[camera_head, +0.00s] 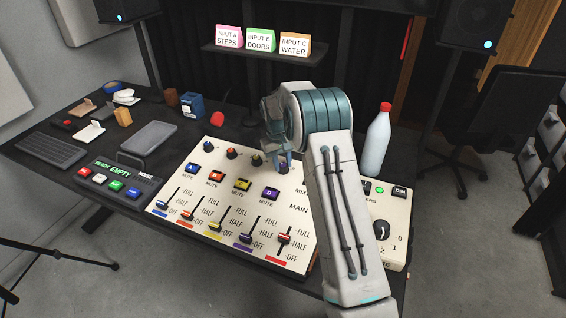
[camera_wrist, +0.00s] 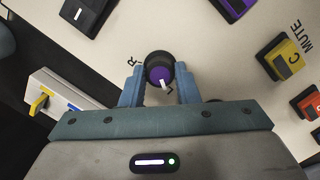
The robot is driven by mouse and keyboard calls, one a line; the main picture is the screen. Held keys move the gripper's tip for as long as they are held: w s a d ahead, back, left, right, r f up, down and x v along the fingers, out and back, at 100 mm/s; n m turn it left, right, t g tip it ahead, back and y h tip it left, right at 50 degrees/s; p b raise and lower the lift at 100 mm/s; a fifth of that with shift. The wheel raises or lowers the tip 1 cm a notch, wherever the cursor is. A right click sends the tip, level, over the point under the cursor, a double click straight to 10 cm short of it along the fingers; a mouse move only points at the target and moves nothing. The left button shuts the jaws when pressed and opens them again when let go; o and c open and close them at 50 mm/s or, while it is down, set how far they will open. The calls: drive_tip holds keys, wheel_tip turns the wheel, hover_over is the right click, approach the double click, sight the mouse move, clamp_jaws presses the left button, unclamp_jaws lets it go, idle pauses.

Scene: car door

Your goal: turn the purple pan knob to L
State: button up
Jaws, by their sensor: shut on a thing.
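The purple pan knob (camera_wrist: 158,72) is a dark round knob with a purple cap and a white pointer line. It sits on the cream mixer panel between the two blue fingers of my gripper (camera_wrist: 159,84), which is shut on it. The pointer line aims toward the L mark on the panel, near the gripper body. The R mark is on the knob's other side, at the upper left. In the head view, my gripper (camera_head: 281,160) reaches down onto the far right knob of the pan row, and my arm hides the panel beside it.
The mixer panel (camera_head: 207,237) holds coloured mute buttons and several faders in front of the knob. Other pan knobs (camera_head: 231,153) stand to the left. A white bottle (camera_head: 378,135) stands right of my arm. A box with a black dial (camera_head: 382,230) is at the right.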

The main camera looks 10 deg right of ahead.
drive_tip(key=o, duration=1)
drive_tip(key=r, duration=0.4)
drive_tip(key=a+r, duration=0.1)
drive_tip(key=r, duration=0.8)
drive_tip(key=shift+a+r, duration=0.25)
drive_tip(key=shift+r, duration=0.15)
